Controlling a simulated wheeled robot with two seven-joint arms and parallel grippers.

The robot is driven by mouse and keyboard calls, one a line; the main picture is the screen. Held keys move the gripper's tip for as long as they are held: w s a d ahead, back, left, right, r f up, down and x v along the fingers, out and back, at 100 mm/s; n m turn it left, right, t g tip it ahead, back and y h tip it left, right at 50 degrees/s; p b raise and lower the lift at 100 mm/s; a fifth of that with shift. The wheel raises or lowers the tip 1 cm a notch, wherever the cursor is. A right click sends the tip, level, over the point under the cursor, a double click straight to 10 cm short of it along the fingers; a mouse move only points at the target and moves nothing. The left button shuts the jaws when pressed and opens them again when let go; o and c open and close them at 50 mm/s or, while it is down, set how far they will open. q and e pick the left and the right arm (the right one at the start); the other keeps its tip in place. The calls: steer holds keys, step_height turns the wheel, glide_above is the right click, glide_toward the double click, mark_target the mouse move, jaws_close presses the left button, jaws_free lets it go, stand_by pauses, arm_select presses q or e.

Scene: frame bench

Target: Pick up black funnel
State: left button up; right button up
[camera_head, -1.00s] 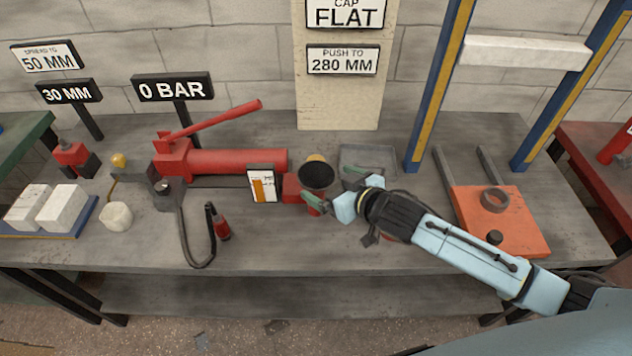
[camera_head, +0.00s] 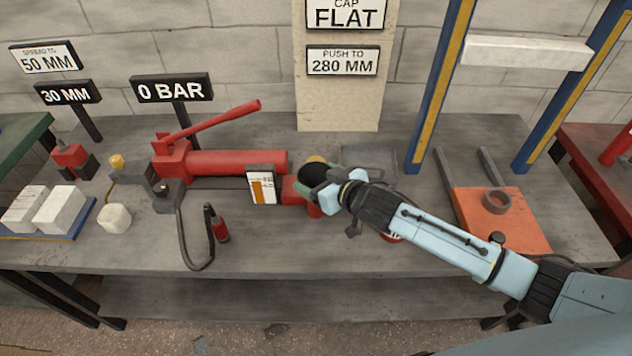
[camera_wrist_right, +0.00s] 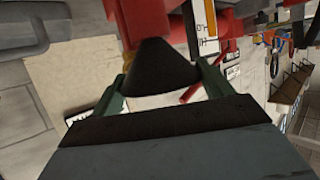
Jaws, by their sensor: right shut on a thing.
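The black funnel (camera_head: 312,176) is at the middle of the bench, by the right end of the red pump, with its wide mouth facing up. In the right wrist view the funnel (camera_wrist_right: 158,68) shows as a dark cone between the green fingers. My right gripper (camera_head: 322,180) is shut on the funnel; it also shows in the right wrist view (camera_wrist_right: 160,84). A red part sits below the funnel's narrow end; I cannot tell whether the two still touch. My left gripper is not in view.
The red hand pump (camera_head: 238,163) and a small gauge card (camera_head: 262,187) stand just left of the funnel. A grey tray (camera_head: 378,158) lies behind my right gripper. An orange block (camera_head: 510,235) lies to the right.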

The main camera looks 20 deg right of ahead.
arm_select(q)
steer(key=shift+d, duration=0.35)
arm_select(e)
steer(key=shift+c, duration=0.3)
